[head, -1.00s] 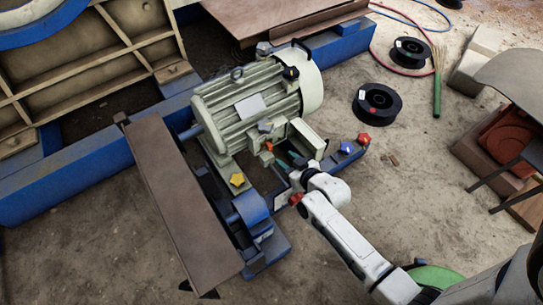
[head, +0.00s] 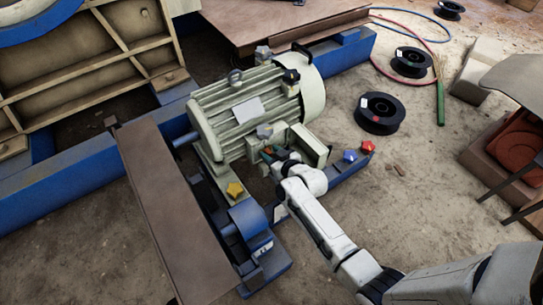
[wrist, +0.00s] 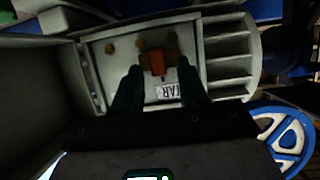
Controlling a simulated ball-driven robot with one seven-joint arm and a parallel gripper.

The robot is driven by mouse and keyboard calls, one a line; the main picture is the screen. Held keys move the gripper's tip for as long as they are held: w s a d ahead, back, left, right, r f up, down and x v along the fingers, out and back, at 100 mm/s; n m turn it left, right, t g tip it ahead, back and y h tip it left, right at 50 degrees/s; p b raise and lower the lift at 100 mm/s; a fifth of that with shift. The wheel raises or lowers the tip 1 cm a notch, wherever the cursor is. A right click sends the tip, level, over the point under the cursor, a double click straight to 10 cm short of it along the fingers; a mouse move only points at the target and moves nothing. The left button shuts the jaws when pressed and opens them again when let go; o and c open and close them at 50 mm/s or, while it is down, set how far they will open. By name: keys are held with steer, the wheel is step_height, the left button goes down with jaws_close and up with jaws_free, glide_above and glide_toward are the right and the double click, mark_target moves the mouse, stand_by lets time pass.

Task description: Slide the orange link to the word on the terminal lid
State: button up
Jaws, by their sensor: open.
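A pale label (wrist: 166,91) with dark letters, seen upside down and partly hidden, lies just below the link; I cannot read the whole word. My gripper (wrist: 158,74) is open, with one dark finger on each side of the link and label. I cannot tell whether the fingers touch the link. In the head view my gripper (head: 275,154) is at the box's near side and the link is mostly hidden.
The ribbed motor (head: 245,112) stands behind the box. A long brown plate (head: 165,210) lies left. Black spools (head: 380,112) and a hose lie on the open ground at right.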

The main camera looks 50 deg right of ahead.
jaws_close()
stand_by(0.4)
stand_by(0.4)
